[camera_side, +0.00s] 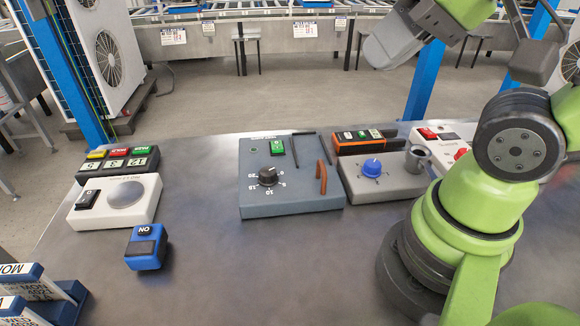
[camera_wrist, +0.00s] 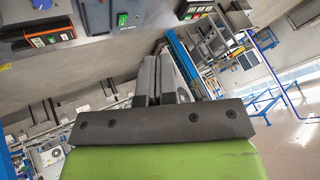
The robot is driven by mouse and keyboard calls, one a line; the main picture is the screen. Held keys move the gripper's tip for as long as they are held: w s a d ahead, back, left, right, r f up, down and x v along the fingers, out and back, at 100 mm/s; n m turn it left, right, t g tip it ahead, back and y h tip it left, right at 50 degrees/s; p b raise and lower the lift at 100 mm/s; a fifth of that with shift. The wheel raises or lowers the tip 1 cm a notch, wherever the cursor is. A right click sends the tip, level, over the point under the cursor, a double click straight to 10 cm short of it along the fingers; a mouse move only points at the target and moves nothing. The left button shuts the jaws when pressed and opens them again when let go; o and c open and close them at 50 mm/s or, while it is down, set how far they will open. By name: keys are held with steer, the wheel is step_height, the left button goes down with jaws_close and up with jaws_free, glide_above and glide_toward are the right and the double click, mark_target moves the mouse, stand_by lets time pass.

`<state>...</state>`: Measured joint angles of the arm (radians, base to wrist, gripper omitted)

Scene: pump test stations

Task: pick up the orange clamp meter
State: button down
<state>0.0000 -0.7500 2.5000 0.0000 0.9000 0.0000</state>
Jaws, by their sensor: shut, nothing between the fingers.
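An orange and dark device (camera_side: 368,140), which looks like the clamp meter, lies at the back edge of the grey station with the blue knob in the side view. A similar orange and dark shape shows at the top of the wrist view (camera_wrist: 195,9). My gripper (camera_wrist: 162,62) has its grey fingers together, with nothing held. In the side view, grey parts of my gripper end (camera_side: 392,42) hang high above and behind the stations, well apart from the device.
A grey station (camera_side: 290,205) with a black dial and copper-coloured handle stands mid-table. The blue-knob station (camera_side: 385,186) is right of it. A white station (camera_side: 115,205), labelled block (camera_side: 118,165) and blue device (camera_side: 146,250) are at left. The front middle table is clear.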

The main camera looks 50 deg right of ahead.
steer(key=c, duration=1.8)
jaws_free()
steer(key=shift+c, duration=0.2)
steer(key=o, duration=1.7)
